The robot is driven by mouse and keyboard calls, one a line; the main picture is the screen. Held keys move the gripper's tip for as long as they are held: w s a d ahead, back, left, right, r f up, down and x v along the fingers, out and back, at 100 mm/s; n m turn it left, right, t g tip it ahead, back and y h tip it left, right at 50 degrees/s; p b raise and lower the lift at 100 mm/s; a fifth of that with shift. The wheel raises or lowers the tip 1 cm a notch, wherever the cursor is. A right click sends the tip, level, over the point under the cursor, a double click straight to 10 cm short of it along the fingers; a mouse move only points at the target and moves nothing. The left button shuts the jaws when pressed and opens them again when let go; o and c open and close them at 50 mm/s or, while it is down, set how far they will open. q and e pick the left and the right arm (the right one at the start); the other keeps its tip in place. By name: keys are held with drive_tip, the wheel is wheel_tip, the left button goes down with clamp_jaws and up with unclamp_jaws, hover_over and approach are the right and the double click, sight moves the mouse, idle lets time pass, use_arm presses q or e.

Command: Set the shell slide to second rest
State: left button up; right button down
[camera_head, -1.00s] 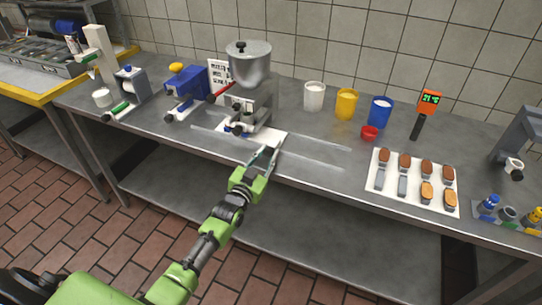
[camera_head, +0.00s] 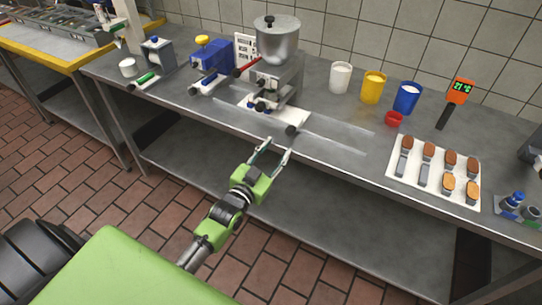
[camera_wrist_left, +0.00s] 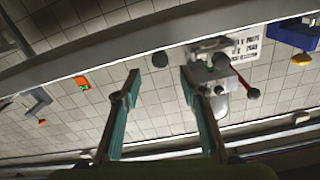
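The shell slide, as I take it, is the white plate (camera_head: 300,117) under the steel hopper machine (camera_head: 279,45), with a dark-ended grey knob (camera_head: 293,129) at its front right. The rest marks are too small to make out. My left gripper (camera_head: 277,150) is open and empty, in front of the table edge and apart from the knob. In the left wrist view its fingers (camera_wrist_left: 158,88) stand wide apart with nothing between them. A dark round end (camera_wrist_left: 160,60), likely the knob, shows beyond them. My right gripper is not in view.
Blue press (camera_head: 212,60) and grey device (camera_head: 158,53) stand left. The front strip beside the slide is clear.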

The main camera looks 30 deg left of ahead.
use_arm(q)
drive_tip(key=shift+s, duration=1.55)
drive_tip(key=s+d+f+g, duration=0.1)
drive_tip(key=s+f+g, duration=0.3)
drive_tip(key=f, duration=0.7)
drive_tip(key=s+d+f+g, duration=0.1)
drive_tip(key=s+f+g, duration=0.1)
drive_tip(key=s+f, duration=0.75)
drive_tip(key=s+f+g, duration=0.3)
drive_tip(key=f, duration=1)
drive_tip(key=s+f+g, duration=0.2)
drive_tip(key=s+f, duration=0.3)
drive_tip(key=s, duration=0.5)
drive_tip(key=s+d+f+g, duration=0.1)
drive_tip(key=s+f+g, duration=0.2)
drive_tip(key=s+f, duration=0.3)
drive_tip(key=s+f+g, duration=0.3)
drive_tip(key=s+f, duration=0.3)
drive_tip(key=s, duration=1)
drive_tip(key=shift+s+d+f+y, duration=0.15)
drive_tip(key=shift+s+d+y, duration=0.15)
drive_tip(key=shift+d, duration=0.1)
